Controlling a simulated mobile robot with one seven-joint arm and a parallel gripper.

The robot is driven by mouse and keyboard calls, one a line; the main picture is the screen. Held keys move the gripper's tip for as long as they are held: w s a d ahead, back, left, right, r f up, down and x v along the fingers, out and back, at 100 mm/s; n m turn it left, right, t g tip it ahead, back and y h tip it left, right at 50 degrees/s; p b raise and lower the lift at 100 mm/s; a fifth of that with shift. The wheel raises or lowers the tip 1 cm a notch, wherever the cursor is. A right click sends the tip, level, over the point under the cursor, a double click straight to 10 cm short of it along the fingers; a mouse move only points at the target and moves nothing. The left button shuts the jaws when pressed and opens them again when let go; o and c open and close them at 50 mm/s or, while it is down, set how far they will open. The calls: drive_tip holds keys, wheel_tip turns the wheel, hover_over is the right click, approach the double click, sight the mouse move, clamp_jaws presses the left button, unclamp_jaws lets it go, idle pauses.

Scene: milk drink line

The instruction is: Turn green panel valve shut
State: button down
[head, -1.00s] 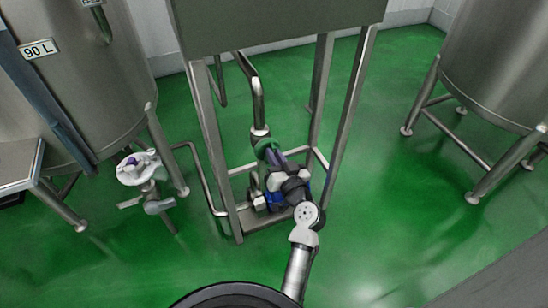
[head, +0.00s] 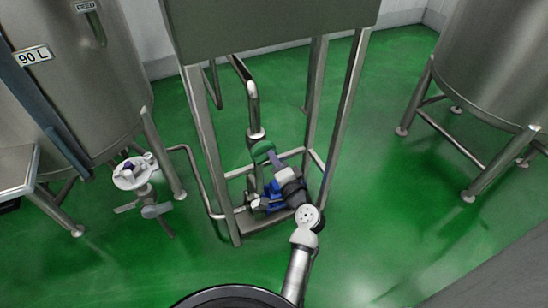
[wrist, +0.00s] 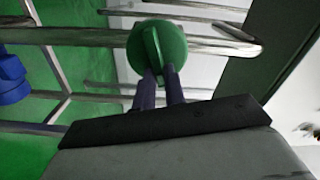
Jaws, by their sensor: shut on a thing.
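The green panel valve (head: 262,150) is a round green knob on the steel pipe under the panel. In the wrist view the green valve (wrist: 157,47) shows as a disc with a raised ridge across it. My gripper (head: 272,156) reaches up to the valve from the front right. In the wrist view my gripper's two fingers (wrist: 161,78) are close together at the lower edge of the knob, shut on its ridge. The fingertips are partly hidden by the ridge.
The panel (head: 270,30) stands on a steel frame whose legs flank my arm. A blue pump part (head: 272,190) sits low beside my arm. The 90 L tank (head: 75,85) is at left, with a white-topped fitting (head: 132,172). Another tank (head: 495,65) is at right. Green floor between is clear.

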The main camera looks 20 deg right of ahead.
drive_tip(key=shift+m+p, duration=0.45)
drive_tip(key=shift+m, duration=1.15)
drive_tip(key=shift+w+f, duration=0.1)
drive_tip(key=c, duration=1.5)
unclamp_jaws()
drive_tip(key=shift+f, duration=0.1)
drive_tip(key=shift+o, duration=0.2)
drive_tip(key=shift+f, duration=0.1)
